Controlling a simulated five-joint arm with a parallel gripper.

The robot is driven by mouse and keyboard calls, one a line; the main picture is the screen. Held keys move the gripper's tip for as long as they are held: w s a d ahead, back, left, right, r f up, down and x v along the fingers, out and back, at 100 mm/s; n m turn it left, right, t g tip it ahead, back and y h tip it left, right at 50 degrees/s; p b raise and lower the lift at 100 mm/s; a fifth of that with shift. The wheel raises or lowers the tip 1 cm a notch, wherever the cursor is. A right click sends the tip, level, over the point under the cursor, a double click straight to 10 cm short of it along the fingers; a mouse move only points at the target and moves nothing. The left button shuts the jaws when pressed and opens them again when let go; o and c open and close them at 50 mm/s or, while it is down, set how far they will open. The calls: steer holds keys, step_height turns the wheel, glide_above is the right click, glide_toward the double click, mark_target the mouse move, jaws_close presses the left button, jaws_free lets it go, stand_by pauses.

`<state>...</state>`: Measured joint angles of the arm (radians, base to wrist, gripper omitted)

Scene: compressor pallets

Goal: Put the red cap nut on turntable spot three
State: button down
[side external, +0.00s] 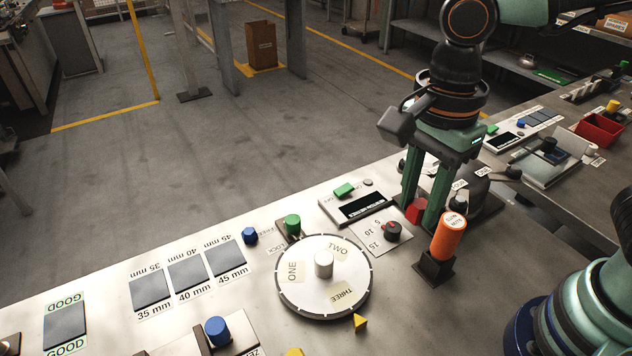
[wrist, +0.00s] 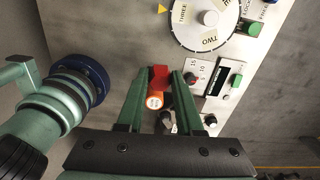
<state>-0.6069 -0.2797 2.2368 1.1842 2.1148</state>
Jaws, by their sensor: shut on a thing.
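The red cap nut (side external: 417,209) is between the two green fingers of my gripper (side external: 418,214), which is shut on it and points down behind the orange cylinder. In the wrist view the red nut (wrist: 159,76) shows between the fingertips (wrist: 160,78). I cannot tell whether it touches the surface below. The white turntable (side external: 295,300) lies left of my gripper in the side view, with labels ONE, TWO and THREE. The THREE label (side external: 341,294) is on the near side, towards the yellow pointer (side external: 360,322). No part covers it.
An orange cylinder (side external: 449,236) stands in a dark holder close in front of my gripper. A dial panel (side external: 375,236) and a display box (side external: 362,207) lie between gripper and turntable. A white knob (side external: 323,264) rises at the turntable's centre. A green button (side external: 292,224) stands behind it.

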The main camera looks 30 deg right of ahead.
steer(key=r+n, duration=0.2)
glide_above(340, 296)
step_height(340, 296, down, 20)
steer(key=shift+f, duration=0.25)
steer(key=shift+f, duration=0.1)
steer(key=c, duration=0.6)
jaws_free()
steer(key=shift+o, duration=0.2)
